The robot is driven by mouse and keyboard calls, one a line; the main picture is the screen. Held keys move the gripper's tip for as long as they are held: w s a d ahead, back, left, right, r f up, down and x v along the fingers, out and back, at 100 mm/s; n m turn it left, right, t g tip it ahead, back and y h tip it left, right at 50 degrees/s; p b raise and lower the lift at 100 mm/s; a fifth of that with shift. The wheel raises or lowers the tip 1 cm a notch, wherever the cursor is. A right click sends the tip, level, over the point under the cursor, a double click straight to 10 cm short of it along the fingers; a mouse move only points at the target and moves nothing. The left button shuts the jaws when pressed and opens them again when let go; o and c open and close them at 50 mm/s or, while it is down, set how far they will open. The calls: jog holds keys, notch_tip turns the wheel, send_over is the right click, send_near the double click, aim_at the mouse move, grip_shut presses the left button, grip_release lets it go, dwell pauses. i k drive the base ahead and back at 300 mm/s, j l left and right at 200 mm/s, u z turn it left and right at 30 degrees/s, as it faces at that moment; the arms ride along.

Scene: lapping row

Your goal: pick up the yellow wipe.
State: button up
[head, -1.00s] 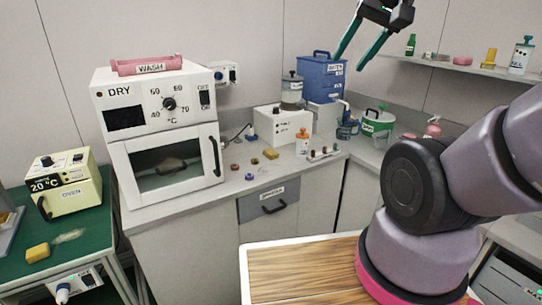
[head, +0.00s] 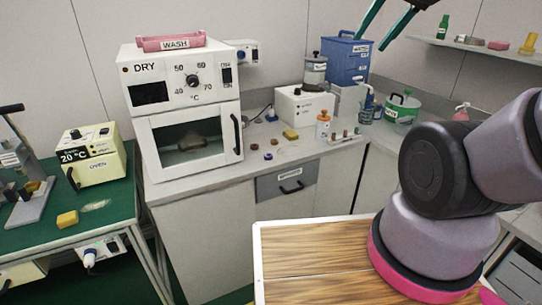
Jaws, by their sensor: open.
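Two small yellow blocks could be the yellow wipe, and I cannot tell which. One yellow block (head: 67,219) lies on the green bench at the left, beside a pale smear. Another yellow block (head: 290,134) lies on the grey counter in front of a white box. My gripper (head: 372,43) is high at the top of the view, its teal fingers apart with nothing between them. It is far from the block on the green bench, and up and right of the one on the counter.
A white drying oven (head: 188,143) stands on the counter, with a pink tray (head: 176,43) on top. A cream oven (head: 91,155) and a grey stand (head: 28,190) are on the green bench (head: 120,225). A blue container (head: 347,62) and bottles line the back. A wood-topped surface (head: 310,262) is in front.

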aim_at(290, 134)
jog(key=i+l+u, duration=0.3)
jog(key=i, duration=0.25)
jog(key=i+l+u, duration=0.35)
jog(key=i, duration=0.2)
jog(key=j, duration=0.1)
